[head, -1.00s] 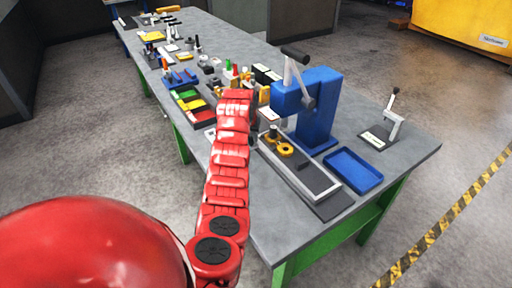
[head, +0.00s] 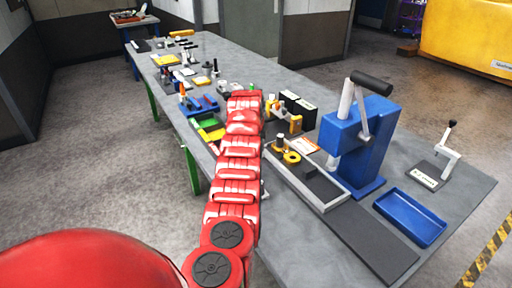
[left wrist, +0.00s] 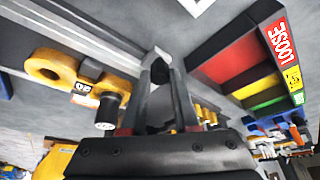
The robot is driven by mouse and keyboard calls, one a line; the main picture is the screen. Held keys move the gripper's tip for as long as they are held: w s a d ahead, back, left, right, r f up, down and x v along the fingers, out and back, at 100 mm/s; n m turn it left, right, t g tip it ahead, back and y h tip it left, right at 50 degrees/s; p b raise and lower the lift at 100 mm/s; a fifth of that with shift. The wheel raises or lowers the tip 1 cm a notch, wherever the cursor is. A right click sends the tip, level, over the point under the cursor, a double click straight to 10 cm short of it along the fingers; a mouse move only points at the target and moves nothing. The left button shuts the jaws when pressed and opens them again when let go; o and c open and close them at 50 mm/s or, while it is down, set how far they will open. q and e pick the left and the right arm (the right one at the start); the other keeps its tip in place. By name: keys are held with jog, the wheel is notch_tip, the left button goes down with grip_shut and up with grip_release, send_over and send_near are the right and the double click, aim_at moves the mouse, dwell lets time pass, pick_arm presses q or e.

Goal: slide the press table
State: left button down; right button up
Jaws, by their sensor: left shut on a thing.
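The press table is a light grey frame (head: 336,201) on a long dark rail (head: 375,242), beside the blue press (head: 358,150). Its front end lies near the press base, and a long bare stretch of rail shows in front of it. A yellow ring (head: 291,157) sits at the frame's far end. My left gripper is hidden behind my red arm in the head view. In the left wrist view my left gripper (left wrist: 160,75) is shut on a dark handle (left wrist: 160,117), close to a grey corner of the frame (left wrist: 152,56). My right gripper is not in view.
A blue tray (head: 410,217) and a small lever stand (head: 440,165) are right of the press. Black boxes (head: 298,108) stand behind the frame.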

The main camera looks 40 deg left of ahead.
pick_arm(q)
jog(key=shift+a+r, duration=0.1)
jog(key=shift+a, duration=0.1)
jog(key=c, duration=1.1)
grip_release()
jog(key=o, duration=0.4)
jog(key=shift+a, duration=0.1)
jog(key=shift+o, duration=0.2)
jog(key=shift+r, duration=0.35)
jog(key=b+v, duration=0.3)
jog(key=v, duration=1.3)
jog(key=shift+s+d, duration=0.25)
jog(key=shift+s, duration=0.05)
